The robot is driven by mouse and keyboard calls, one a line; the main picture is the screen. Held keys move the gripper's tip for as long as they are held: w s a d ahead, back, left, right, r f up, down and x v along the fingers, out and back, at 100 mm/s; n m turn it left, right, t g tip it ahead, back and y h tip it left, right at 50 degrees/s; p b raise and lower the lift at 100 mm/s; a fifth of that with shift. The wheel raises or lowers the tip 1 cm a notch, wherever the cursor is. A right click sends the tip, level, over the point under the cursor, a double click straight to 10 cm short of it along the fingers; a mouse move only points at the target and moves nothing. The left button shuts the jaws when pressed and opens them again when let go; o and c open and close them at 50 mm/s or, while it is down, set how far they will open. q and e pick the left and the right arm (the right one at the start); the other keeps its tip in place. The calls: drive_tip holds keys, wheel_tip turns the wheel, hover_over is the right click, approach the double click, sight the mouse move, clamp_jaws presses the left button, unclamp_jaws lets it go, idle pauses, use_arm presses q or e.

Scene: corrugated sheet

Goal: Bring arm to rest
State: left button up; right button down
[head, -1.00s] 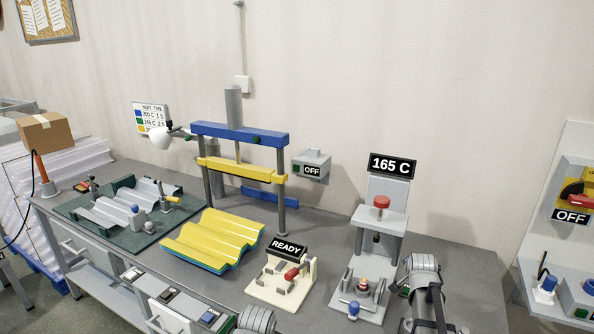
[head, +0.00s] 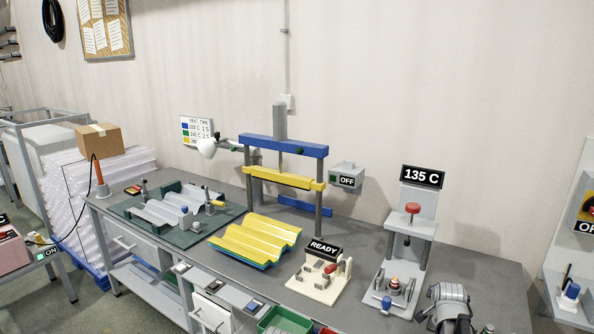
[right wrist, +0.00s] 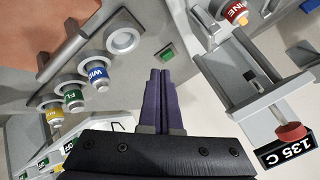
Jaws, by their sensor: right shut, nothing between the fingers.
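My right arm (head: 448,305) shows at the bottom right of the head view, low in front of the bench; its fingertips cannot be made out there. In the right wrist view my right gripper (right wrist: 160,95) has its two purple fingers together with nothing between them. It points over a pale surface, apart from the things around it. My left arm and gripper are in neither view.
The bench (head: 335,264) holds a yellow corrugated sheet (head: 255,240), a blue-and-yellow press frame (head: 285,180), a READY fixture (head: 320,272) and a 135 C press (head: 405,240). The wrist view shows labelled bottles (right wrist: 95,68) in holders and a green button (right wrist: 168,52).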

drive_tip(key=s+a+n, duration=0.1)
drive_tip(key=a, duration=0.3)
drive_tip(key=s+a+f+n+g+y, duration=0.1)
drive_tip(key=a+n, duration=0.1)
drive_tip(key=a, duration=0.2)
drive_tip(key=s+a+f+n+g+y, duration=0.1)
drive_tip(key=s+a, duration=0.1)
drive_tip(key=a, duration=0.3)
drive_tip(key=shift+a+f+n+p, duration=0.1)
drive_tip(key=shift+f+n+p, duration=0.05)
drive_tip(key=shift+n+p, duration=0.2)
drive_tip(key=s+a+f+n+g+p, duration=0.1)
drive_tip(key=s+a+n+g, duration=0.5)
drive_tip(key=s+a+n, duration=0.7)
drive_tip(key=s+a+p, duration=0.1)
drive_tip(key=s+a, duration=0.8)
drive_tip(key=a, duration=0.1)
drive_tip(key=shift+s+a+f+y, duration=0.15)
drive_tip(key=shift+s+f+y, duration=0.15)
drive_tip(key=shift+s+y, duration=0.1)
